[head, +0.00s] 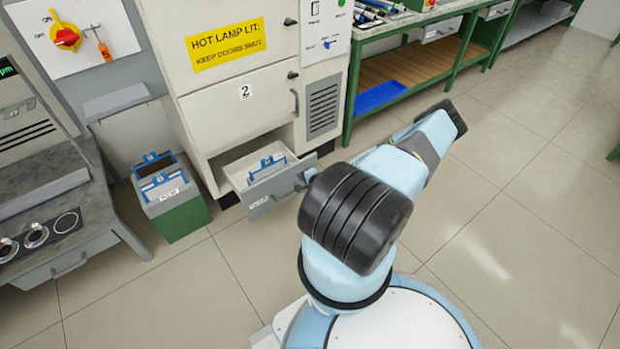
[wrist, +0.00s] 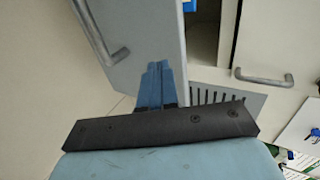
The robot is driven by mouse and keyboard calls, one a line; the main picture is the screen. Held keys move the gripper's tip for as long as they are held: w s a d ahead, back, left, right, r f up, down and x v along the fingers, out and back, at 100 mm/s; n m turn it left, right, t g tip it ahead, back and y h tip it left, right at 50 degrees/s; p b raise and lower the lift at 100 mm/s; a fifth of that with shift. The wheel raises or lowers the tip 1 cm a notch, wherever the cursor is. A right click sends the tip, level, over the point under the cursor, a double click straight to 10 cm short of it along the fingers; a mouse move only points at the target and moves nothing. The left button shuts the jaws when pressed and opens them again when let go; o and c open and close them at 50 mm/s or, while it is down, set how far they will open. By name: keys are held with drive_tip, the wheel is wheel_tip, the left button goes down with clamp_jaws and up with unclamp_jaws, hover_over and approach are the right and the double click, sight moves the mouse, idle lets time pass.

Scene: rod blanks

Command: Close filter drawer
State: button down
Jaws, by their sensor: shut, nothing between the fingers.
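The filter drawer (head: 277,193) is pulled out of the lower front of the cream cabinet in the head view. A filter with a blue handle (head: 266,162) sits inside it. In the wrist view the drawer's grey front (wrist: 150,25) and its bar handle (wrist: 98,42) show at upper left. My gripper (wrist: 155,68) is shut and empty, its blue fingertips at the lower edge of that front, right of the handle. Contact cannot be told. In the head view the blue fingers (head: 308,176) show by the drawer's right end; my arm hides the rest.
A green-and-grey bin marked NEW (head: 175,215) stands left of the drawer. The cabinet door (head: 240,110) above has a bar handle and is closed. A green workbench (head: 415,62) stands at right. Tiled floor (head: 520,190) at right is clear.

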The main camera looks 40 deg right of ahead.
sight(292, 169)
drive_tip(key=w, duration=0.5)
drive_tip(key=shift+a+f, duration=0.15)
drive_tip(key=shift+f, duration=0.1)
